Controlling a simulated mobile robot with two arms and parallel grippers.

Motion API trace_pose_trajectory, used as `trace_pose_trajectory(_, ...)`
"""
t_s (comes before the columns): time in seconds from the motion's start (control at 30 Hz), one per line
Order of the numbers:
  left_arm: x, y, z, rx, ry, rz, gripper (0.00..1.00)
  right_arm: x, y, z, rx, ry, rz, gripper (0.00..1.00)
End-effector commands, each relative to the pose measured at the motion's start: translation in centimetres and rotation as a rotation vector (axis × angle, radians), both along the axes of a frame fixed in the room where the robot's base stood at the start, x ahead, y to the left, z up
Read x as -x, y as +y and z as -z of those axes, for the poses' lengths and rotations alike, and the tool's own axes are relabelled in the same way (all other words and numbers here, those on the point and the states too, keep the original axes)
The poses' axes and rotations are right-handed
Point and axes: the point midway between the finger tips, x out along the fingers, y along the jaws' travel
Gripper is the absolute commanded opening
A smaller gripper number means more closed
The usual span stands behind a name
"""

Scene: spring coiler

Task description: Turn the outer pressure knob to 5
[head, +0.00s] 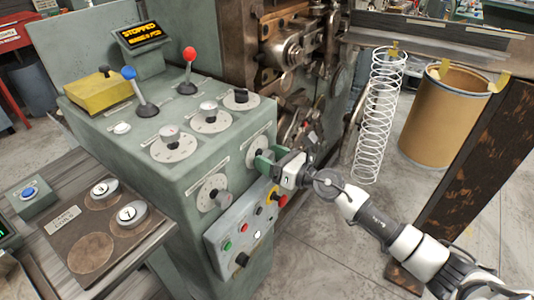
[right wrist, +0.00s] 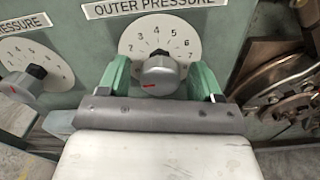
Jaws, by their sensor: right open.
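The outer pressure knob (right wrist: 158,76) is a grey knob on a white dial (right wrist: 160,32) in the right wrist view. Digits from 2 to 7 show around it, with 4 near the top and 5 up to the right. A short red mark is on the knob's face, left of its middle; the number it points to is unclear. My right gripper (right wrist: 160,79) has its green fingers on either side of the knob, open; contact is unclear. In the head view my right gripper (head: 267,160) is at the panel's right dial (head: 258,142), partly hiding it. My left gripper is not in view.
Another pressure knob (right wrist: 31,80) sits left of the fingers. Below the dials is a button box (head: 245,232) with a red and yellow emergency stop (head: 277,197). Joysticks and more knobs stand on the console top (head: 180,125).

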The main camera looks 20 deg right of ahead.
Motion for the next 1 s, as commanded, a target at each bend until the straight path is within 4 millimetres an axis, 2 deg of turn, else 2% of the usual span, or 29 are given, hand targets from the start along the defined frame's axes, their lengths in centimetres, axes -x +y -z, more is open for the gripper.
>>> trace_pose_trajectory(0.1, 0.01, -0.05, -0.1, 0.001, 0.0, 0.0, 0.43, -0.65, 0.5, -0.06, -0.001, 0.0, 0.0, 0.65)
trace_pose_trajectory(0.4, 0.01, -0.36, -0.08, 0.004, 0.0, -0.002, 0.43, -0.78, 0.61, 0.03, -0.001, 0.001, 0.0, 0.65)
trace_pose_trajectory(0.73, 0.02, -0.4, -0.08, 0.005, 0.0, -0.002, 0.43, -0.77, 0.59, 0.02, -0.001, 0.001, 0.0, 0.16)
trace_pose_trajectory(1.0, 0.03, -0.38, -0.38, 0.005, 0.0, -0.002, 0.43, -0.77, 0.57, -0.06, -0.024, 0.02, 0.001, 0.16)
